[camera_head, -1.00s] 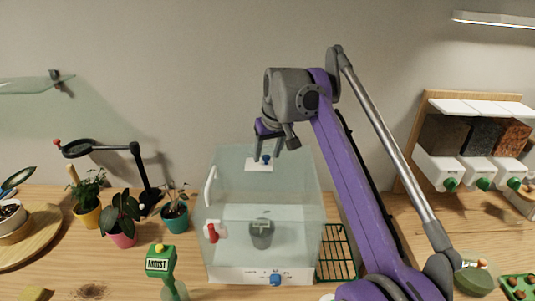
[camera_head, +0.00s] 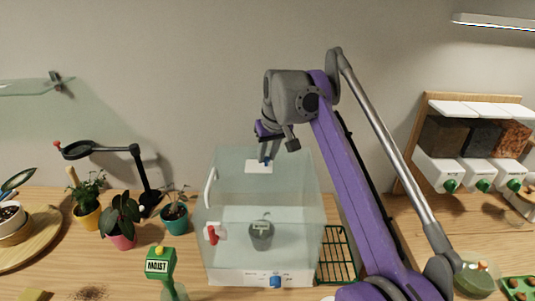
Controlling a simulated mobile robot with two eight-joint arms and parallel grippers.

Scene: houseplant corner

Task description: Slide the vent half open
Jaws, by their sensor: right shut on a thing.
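The vent (camera_head: 257,167) is a white plate with a small blue knob on top of the clear propagator box (camera_head: 225,185). My right gripper (camera_head: 266,157) reaches down from above and is shut on the vent's blue knob, which its fingers mostly hide. How far the vent stands open cannot be told from this view. My left gripper is out of view.
A dark pot (camera_head: 261,234) stands inside the box, and a red latch (camera_head: 212,233) is on its front. A green moisture meter (camera_head: 161,263) stands in front left. Potted plants and a black magnifier lamp (camera_head: 140,170) are at the left. A green wire rack (camera_head: 337,254) lies right.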

